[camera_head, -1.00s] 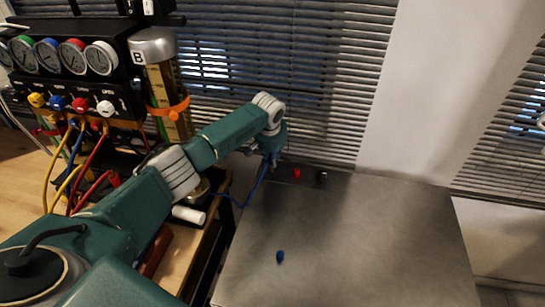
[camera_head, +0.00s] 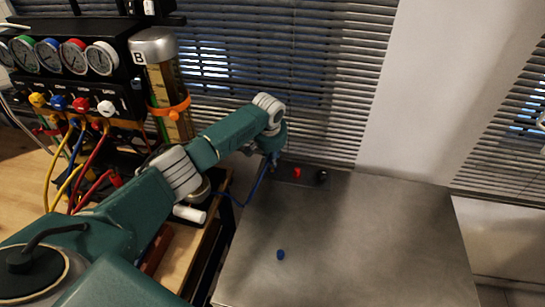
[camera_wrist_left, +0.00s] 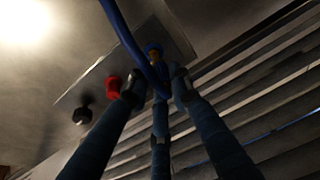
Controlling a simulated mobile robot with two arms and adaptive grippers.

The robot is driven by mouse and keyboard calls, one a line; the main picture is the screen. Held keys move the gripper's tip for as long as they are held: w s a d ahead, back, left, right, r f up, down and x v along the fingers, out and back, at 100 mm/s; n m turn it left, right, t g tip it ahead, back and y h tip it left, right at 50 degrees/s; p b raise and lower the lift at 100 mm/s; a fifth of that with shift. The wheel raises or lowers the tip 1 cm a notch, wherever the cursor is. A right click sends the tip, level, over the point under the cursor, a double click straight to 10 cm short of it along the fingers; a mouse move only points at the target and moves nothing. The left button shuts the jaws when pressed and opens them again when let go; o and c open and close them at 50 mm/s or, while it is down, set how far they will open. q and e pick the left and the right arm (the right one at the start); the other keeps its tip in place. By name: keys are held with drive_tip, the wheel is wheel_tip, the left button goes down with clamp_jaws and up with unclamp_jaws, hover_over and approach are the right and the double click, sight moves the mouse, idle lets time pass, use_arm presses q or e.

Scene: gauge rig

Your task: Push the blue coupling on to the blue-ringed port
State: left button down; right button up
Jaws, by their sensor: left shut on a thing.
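My left gripper (camera_head: 273,160) is at the back left of the metal table, at the left end of a small fitting plate (camera_head: 284,179). In the left wrist view, its fingers (camera_wrist_left: 157,88) are shut around the blue coupling (camera_wrist_left: 161,76), which they partly hide. The blue hose (camera_wrist_left: 125,32) runs from the coupling across that view. The blue-ringed port (camera_wrist_left: 153,48) is on the plate right by the fingertips, lined up closely with the coupling. I cannot tell whether the two touch or are joined. My right gripper is not in view.
A red cap (camera_head: 297,173) and a black knob (camera_head: 321,177) stand on the plate beside the gripper. A small blue cap (camera_head: 280,255) lies on the otherwise clear table (camera_head: 370,240). The gauge rig (camera_head: 68,70) with several hoses is at the left; window blinds (camera_head: 320,80) are behind.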

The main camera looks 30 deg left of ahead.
use_arm(q)
drive_tip(key=shift+f, duration=0.35)
drive_tip(key=shift+f+b, duration=0.55)
drive_tip(key=shift+f, duration=0.2)
drive_tip(key=shift+f, duration=0.2)
drive_tip(key=shift+s+f, duration=0.15)
idle(0.8)
idle(0.7)
drive_tip(key=c, duration=1.7)
unclamp_jaws()
drive_tip(key=shift+o, duration=0.2)
drive_tip(key=shift+r, duration=0.2)
drive_tip(key=o, duration=0.5)
